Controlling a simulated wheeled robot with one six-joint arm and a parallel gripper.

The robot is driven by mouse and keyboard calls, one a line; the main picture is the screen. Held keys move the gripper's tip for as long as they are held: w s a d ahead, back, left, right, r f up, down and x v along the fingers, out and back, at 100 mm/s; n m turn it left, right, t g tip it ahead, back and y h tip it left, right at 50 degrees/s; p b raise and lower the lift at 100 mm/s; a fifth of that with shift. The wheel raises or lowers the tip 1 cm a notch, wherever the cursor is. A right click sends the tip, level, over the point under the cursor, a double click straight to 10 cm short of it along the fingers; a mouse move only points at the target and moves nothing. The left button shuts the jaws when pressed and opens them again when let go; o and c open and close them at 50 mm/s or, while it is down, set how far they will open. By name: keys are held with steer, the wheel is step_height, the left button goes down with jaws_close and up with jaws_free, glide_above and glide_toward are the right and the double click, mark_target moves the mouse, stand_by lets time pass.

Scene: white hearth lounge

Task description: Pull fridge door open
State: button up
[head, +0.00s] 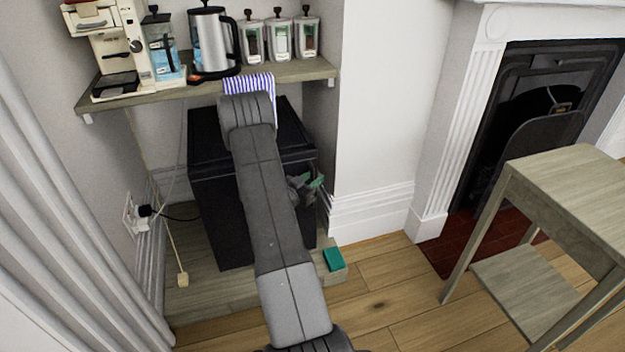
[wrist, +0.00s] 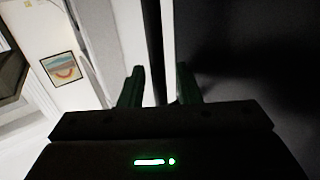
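The fridge (head: 222,215) is a black box under the wooden shelf in the head view. My arm crosses in front of it and hides much of its front and top. I cannot make out a handle or a door gap there. My gripper (head: 312,184) is at the fridge's right side, partly hidden by my arm. In the wrist view, the two green fingers of my gripper (wrist: 158,86) stand apart. A dark upright strip shows between them, with a broad dark surface on the right. I cannot tell whether either finger touches it.
The shelf (head: 180,90) above holds a coffee machine (head: 112,45), a kettle (head: 210,40) and several jars. A striped cloth (head: 262,82) hangs over its edge. A green block (head: 334,259) lies on the low wooden platform (head: 205,290). A wooden table (head: 575,185) stands right; floor between is clear.

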jaws_close()
steer(key=shift+s, duration=0.1)
